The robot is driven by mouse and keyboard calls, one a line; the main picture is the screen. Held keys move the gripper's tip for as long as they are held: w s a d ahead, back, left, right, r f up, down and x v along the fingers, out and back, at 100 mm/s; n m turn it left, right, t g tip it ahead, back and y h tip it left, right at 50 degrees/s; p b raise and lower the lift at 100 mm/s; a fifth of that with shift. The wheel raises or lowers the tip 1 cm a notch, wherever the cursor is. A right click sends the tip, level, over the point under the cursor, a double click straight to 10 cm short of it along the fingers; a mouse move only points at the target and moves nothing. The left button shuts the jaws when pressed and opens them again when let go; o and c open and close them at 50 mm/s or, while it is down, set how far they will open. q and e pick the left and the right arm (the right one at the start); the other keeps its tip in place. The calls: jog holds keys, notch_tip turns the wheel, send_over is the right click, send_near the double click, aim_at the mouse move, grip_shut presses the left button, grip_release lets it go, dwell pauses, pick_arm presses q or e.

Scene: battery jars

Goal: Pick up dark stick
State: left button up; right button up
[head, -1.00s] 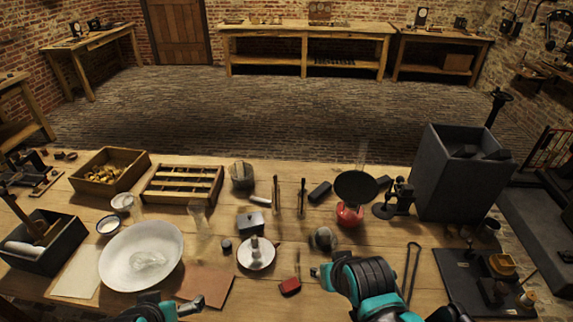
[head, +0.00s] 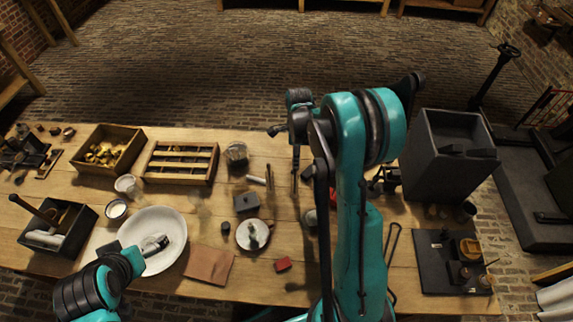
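Two thin, dark, stick-like things lie near the middle of the table, pointing away from me. The left one (head: 269,179) is clear of my arms. The right one (head: 294,181) shows just below my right gripper (head: 286,137), which partly covers its far end. I cannot tell whether the gripper touches it, or how far the fingers are apart. My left gripper (head: 153,246) hangs over the white bowl (head: 174,226); its fingers are too small to read.
A slatted wooden rack (head: 181,143), a wooden crate (head: 137,152) and a dark tray (head: 88,218) stand on the left. A grey box (head: 433,188) and a black board (head: 426,284) are on the right.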

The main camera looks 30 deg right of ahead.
aim_at(295, 175)
jog(key=shift+w+f, duration=0.15)
jog(key=shift+f, duration=0.15)
notch_tip(295, 175, down, 8)
jog(key=shift+a+r+b, duration=0.1)
jog(key=shift+r+b, duration=0.15)
jog(key=shift+b, duration=0.15)
jog(key=shift+s, duration=0.2)
grip_shut()
